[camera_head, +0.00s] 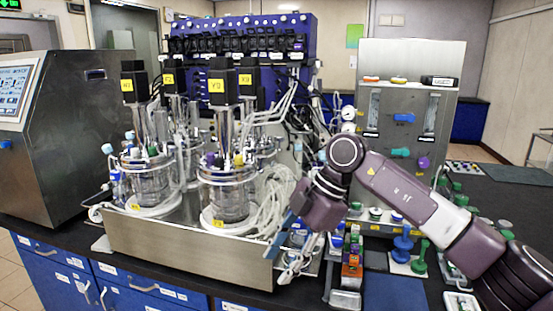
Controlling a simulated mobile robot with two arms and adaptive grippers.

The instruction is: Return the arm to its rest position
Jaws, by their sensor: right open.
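My right arm (403,198), purple and grey, comes in from the lower right and bends down at the wrist (321,203). My right gripper (283,232) is at the right end of the steel bioreactor tray (180,252), in front of the tangle of clear tubing. It is open, and I see nothing held in it. Its fingers are small and partly lost against the tubing, so I cannot tell whether they touch anything. My left gripper is not in view.
Glass bioreactor vessels (228,198) with black motors stand on the tray, left of the gripper. Dark bench top at the right (510,205) is clearer.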

